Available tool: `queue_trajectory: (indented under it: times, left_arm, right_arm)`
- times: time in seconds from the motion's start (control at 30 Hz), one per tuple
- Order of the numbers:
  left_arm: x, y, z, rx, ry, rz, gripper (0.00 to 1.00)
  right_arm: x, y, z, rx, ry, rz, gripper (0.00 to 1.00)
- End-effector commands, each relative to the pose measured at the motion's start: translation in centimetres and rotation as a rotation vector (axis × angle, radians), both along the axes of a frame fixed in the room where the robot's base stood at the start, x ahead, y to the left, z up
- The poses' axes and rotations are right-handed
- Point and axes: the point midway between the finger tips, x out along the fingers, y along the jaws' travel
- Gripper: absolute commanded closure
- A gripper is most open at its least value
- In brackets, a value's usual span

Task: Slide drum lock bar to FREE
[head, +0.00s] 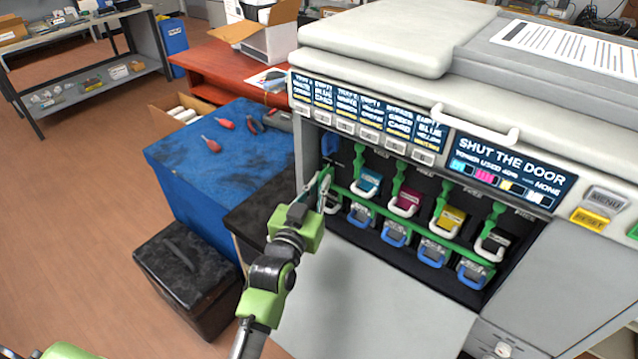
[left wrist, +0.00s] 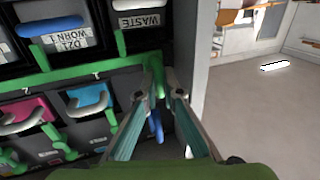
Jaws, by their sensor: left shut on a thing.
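The green drum lock bar (head: 414,229) runs across the open printer bay, between the toner cartridges above and the blue-handled drum units below. My left gripper (head: 326,180) is at the bar's left end in the head view. In the left wrist view my left gripper (left wrist: 160,84) has its fingers shut on a green upright part at the end of the lock bar (left wrist: 85,70). The fingers partly hide that part. No FREE mark can be read. My right gripper is not in view.
The toner cartridges include cyan (head: 369,183), magenta (head: 405,202) and yellow (head: 449,219) ones with green latches. A blue table (head: 185,150) with red-handled tools and a black box (head: 185,275) stand left of the printer. Open floor lies at the left.

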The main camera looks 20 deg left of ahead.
Motion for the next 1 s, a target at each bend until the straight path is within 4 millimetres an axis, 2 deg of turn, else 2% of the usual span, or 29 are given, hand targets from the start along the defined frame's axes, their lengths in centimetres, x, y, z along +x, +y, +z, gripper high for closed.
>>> queue_trajectory:
  times: [0.03,0.53,0.9,1.0]
  left_arm:
    - [0.1,-0.3,0.7,-0.006,-0.014,-0.002,1.0]
    - [-0.4,-2.0,0.8,-0.009,-0.015,-0.006,1.0]
    - [-0.5,-2.1,0.8,-0.009,-0.016,-0.007,1.0]
    - [-0.5,-2.1,0.8,-0.009,-0.016,-0.007,0.73]
  right_arm:
    - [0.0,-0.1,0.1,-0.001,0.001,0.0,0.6]
    - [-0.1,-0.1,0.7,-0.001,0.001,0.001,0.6]
    - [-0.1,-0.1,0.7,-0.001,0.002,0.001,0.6]
    - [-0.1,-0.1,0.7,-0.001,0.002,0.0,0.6]
